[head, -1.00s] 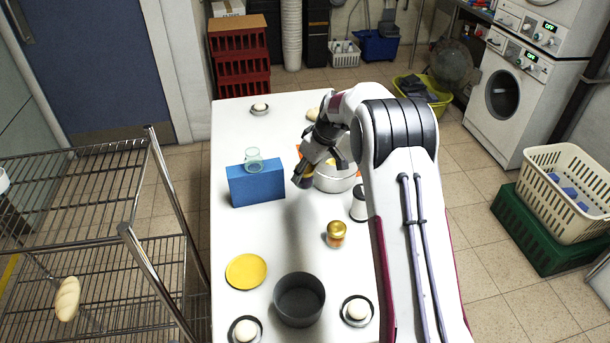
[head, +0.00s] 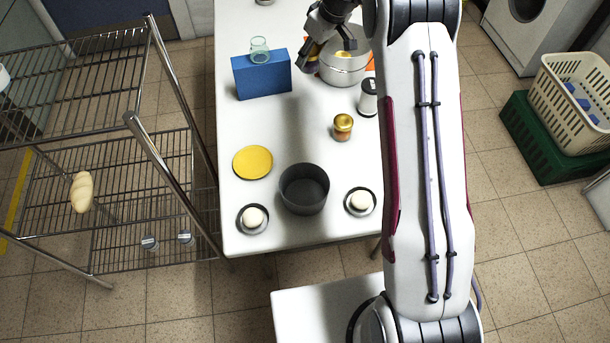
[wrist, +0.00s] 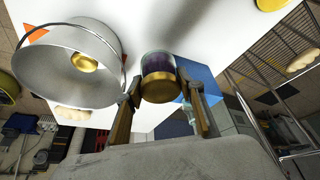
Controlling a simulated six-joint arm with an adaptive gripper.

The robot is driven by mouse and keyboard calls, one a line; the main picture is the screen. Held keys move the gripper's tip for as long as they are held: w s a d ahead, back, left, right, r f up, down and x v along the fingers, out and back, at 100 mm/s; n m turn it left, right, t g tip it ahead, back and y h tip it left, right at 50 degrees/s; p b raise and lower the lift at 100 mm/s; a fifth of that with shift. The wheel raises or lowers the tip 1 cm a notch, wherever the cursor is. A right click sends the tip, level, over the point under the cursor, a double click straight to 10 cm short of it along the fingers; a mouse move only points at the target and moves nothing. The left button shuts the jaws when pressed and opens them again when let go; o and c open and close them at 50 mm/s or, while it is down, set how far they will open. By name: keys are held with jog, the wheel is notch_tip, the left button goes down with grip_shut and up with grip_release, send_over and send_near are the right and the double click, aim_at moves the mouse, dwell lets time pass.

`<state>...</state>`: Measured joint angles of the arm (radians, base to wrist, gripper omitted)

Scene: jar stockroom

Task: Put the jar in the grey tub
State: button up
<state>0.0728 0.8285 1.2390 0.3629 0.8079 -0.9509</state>
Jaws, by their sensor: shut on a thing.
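My gripper (wrist: 158,84) is shut on a jar (wrist: 160,62) with dark purple contents and a gold lid, in the wrist view. In the head view my gripper (head: 312,50) is at the top, above the table between the blue box and the steel pot; the held jar is hard to make out there. The dark grey round tub (head: 304,201) stands at the table's near end and looks empty. It is well apart from my gripper. Another gold-lidded jar (head: 343,126) with amber contents stands on the table behind and right of the tub.
A blue box (head: 263,82) with a glass (head: 260,46) on it stands left. The steel pot (head: 343,76) holds something gold-lidded. The table's middle is clear.

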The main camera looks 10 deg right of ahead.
jog(key=s+a+n+g, duration=0.1)
jog(key=s+n, duration=0.3)
jog(key=s, duration=0.7)
jog(key=s+a+f+n+g+y, duration=0.1)
jog(key=s+n, duration=0.4)
jog(key=s, duration=0.6)
jog(key=s+a+f+n+g, duration=0.1)
jog(key=s+a+n, duration=0.3)
jog(key=s, duration=0.7)
jog(key=shift+a+f+g, duration=0.15)
jog(key=shift+a+g, duration=0.45)
jog(key=shift+g, duration=0.3)
send_near(297, 199)
jog(key=shift+s+a+y, duration=0.3)
jog(key=shift+a, duration=0.2)
jog(key=shift+f, duration=0.1)
jog(key=shift+f, duration=1.85)
jog(key=shift+f, duration=0.1)
